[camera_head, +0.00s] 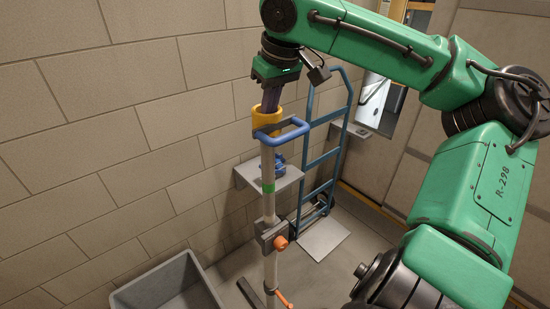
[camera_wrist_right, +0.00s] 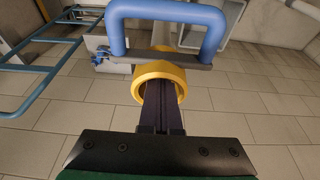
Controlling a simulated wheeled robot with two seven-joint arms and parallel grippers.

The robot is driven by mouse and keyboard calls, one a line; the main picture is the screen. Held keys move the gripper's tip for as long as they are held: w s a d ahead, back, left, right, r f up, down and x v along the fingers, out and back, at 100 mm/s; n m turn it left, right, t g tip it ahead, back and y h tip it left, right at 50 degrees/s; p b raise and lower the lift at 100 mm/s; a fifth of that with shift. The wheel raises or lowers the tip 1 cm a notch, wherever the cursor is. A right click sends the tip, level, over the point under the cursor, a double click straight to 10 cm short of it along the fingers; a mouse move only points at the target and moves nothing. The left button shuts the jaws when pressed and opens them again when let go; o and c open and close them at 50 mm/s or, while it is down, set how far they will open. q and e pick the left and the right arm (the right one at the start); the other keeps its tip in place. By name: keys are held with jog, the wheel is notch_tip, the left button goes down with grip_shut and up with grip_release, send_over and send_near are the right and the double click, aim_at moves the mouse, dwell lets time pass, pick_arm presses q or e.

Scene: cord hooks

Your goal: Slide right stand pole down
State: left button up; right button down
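The stand pole (camera_head: 267,200) is a grey upright tube with a green band (camera_head: 268,190). A yellow collar (camera_head: 266,119) and a blue U-shaped handle (camera_head: 291,133) are at its top; both also show in the wrist view, the collar (camera_wrist_right: 150,71) and the handle (camera_wrist_right: 170,18). A grey clamp with an orange knob (camera_head: 281,242) sits lower on the pole. My right gripper (camera_head: 270,101) is directly above the pole. Its dark fingers (camera_wrist_right: 163,100) reach down into the collar, which hides their tips and whatever lies between them. My left gripper is in neither view.
A blue hand truck (camera_head: 316,160) leans near the wall behind the pole. A small grey shelf (camera_head: 285,180) holds a blue item close behind the pole. A grey bin (camera_head: 165,285) stands at the lower left. A block wall runs close along the left and back.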

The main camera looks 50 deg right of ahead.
jog(key=b, duration=0.2)
send_over(269, 181)
jog(key=shift+s+d+x, duration=0.1)
jog(key=shift+d+x, duration=0.1)
jog(key=shift+x, duration=0.95)
jog(key=shift+s+d+x, duration=0.1)
jog(key=shift+d+x, duration=0.05)
jog(key=shift+x, duration=1)
jog(key=shift+f+b, duration=2.4)
jog(key=shift+f, duration=2.15)
jog(key=shift+f+b, duration=3.25)
jog(key=shift+f, duration=1.25)
notch_tip(269, 181, down, 5)
jog(key=b, duration=0.4)
jog(key=shift+f+b, duration=0.1)
jog(key=shift+b, duration=0.25)
notch_tip(269, 181, up, 10)
jog(key=p, duration=1)
jog(key=shift+f, duration=0.2)
